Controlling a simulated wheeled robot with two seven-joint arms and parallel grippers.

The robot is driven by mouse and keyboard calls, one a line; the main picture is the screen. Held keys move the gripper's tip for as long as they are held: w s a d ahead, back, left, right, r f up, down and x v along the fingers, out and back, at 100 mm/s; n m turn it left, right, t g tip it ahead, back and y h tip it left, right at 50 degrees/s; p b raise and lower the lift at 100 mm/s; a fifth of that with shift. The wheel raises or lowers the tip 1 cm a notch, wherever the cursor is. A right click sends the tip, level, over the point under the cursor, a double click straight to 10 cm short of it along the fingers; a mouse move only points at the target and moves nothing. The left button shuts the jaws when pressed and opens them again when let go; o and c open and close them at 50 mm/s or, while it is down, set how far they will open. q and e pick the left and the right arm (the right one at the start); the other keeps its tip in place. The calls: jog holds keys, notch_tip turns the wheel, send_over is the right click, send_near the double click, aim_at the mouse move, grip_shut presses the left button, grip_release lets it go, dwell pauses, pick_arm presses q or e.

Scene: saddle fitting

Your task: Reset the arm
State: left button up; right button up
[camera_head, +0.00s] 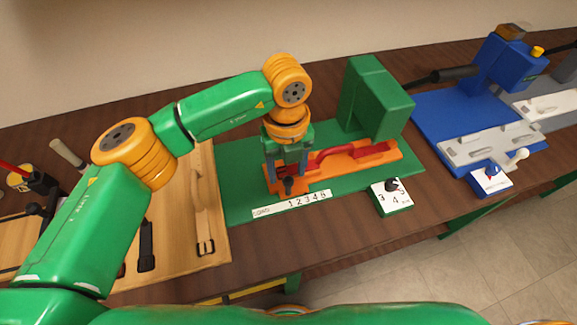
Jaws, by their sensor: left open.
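My left arm (225,105) comes in from the left, green with orange joints, and bends down over the green station. My left gripper (287,180) points down at the left end of the orange fixture (352,160). Its jaws are apart around or just above a dark knob-like part there; I cannot tell whether they touch it. A red piece (340,155) lies along the orange fixture. My right gripper is not in view.
A green block (375,95) stands behind the fixture, and a dial plate (391,196) sits at its front right. A blue machine (480,100) is on the right. A wooden board (185,230) with straps lies on the left. The front table edge shows bare wood.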

pick_arm(q)
jog(key=shift+r, duration=0.45)
